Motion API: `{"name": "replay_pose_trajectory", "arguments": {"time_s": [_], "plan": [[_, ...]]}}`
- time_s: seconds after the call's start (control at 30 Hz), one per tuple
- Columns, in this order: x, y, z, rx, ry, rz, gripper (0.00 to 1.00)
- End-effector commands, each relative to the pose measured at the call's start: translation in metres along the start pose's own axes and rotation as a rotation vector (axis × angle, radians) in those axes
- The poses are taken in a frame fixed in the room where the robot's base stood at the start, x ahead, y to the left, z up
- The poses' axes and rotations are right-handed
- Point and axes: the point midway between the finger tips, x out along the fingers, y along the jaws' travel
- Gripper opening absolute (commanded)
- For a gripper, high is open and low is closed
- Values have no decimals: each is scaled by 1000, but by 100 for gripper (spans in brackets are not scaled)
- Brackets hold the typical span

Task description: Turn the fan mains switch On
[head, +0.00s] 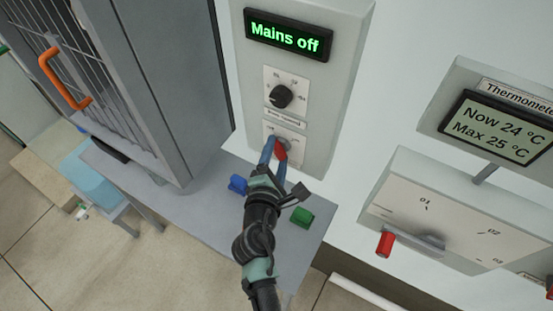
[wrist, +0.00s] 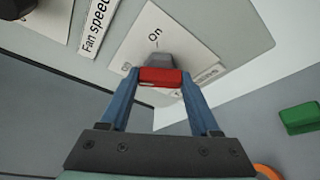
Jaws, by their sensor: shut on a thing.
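The fan mains switch is a red handle (head: 281,149) on a grey hub at the lower part of the grey control box (head: 340,70). In the wrist view the red handle (wrist: 161,77) sits between my blue fingers, below the printed word "On". My gripper (head: 273,150) is shut on this red handle. The display (head: 288,36) at the top of the box reads "Mains off". The fingers and the hub hide part of the switch plate (wrist: 150,40), and its other label is not readable.
A black fan speed knob (head: 281,96) is above the switch. A blue block (head: 238,184) and a green block (head: 302,217) are on the grey bench near my gripper. A barred cabinet with an orange handle (head: 64,82) stands left. A thermometer (head: 502,127) and a dial with a red handle (head: 385,244) are right.

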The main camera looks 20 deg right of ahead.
Motion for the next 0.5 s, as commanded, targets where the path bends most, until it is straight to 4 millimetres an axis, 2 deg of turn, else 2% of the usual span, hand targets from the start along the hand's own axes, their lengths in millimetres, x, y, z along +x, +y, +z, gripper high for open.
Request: {"name": "replay_pose_trajectory", "arguments": {"time_s": [0.07, 0.5], "plan": [[2, -9, -5, 66, 0, 28, 7], [2, -12, -6, 449, 1, 189, 7]]}}
